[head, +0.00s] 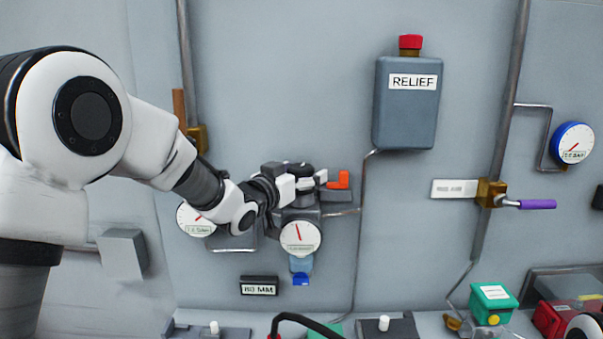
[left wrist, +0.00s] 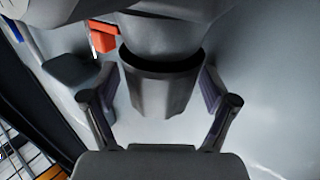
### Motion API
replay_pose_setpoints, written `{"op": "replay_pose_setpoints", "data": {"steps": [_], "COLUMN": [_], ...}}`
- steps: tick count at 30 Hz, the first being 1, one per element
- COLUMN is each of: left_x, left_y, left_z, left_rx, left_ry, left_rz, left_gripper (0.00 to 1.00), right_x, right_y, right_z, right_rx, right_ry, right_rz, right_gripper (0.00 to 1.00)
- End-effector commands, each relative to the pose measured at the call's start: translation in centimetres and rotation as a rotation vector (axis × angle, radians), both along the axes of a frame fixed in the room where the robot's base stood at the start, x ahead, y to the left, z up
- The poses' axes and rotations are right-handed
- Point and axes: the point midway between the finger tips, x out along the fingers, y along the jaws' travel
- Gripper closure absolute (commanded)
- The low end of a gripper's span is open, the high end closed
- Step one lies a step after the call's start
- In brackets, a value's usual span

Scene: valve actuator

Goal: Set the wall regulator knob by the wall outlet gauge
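The wall regulator (head: 308,212) is a grey body on the wall, with its front gauge (head: 300,237) below my gripper. That gauge has a white face and a red needle near upright; its label is too small to read. My left gripper (head: 306,183) is at the top of the regulator and partly hides the knob. In the left wrist view the dark grey tapered knob (left wrist: 162,90) stands between the fingers of my left gripper (left wrist: 160,98). The fingers are apart, one on each side, with gaps showing beside the knob's lower part. Contact higher up is unclear. My right gripper is not visible.
A second gauge (head: 193,221) is left of the regulator, partly behind my arm. An orange handle (head: 340,180) is close right of the gripper. A RELIEF box (head: 408,105), a purple-handled valve (head: 535,204) and a blue-rimmed gauge (head: 572,143) are further right.

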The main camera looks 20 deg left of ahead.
Motion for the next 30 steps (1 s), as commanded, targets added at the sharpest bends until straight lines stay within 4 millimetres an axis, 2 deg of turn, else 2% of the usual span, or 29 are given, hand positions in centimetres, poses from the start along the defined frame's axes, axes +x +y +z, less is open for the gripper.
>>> {"op": "replay_pose_setpoints", "data": {"steps": [5,8,18,21,24,30], "left_x": [-0.2,-1.1,-8.9,-10.4,-11.2,-11.3], "left_y": [0.1,0.4,2.6,3.1,3.3,3.3], "left_z": [0.0,0.0,0.0,0.0,-0.1,-0.1], "left_rx": [-0.001,-0.001,-0.004,-0.004,0.000,0.001], "left_ry": [0.001,0.002,0.001,0.001,0.002,0.002], "left_rz": [0.000,0.002,0.000,0.001,0.000,-0.001], "left_gripper": [0.14,0.14,0.14,0.14,0.14,0.14], "right_x": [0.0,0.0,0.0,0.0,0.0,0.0], "right_y": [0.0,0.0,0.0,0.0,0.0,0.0], "right_z": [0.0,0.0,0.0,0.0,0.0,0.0], "right_rx": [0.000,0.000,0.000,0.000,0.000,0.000], "right_ry": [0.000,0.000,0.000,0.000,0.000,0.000], "right_rz": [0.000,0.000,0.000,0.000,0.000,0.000], "right_gripper": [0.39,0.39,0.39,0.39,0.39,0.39]}}
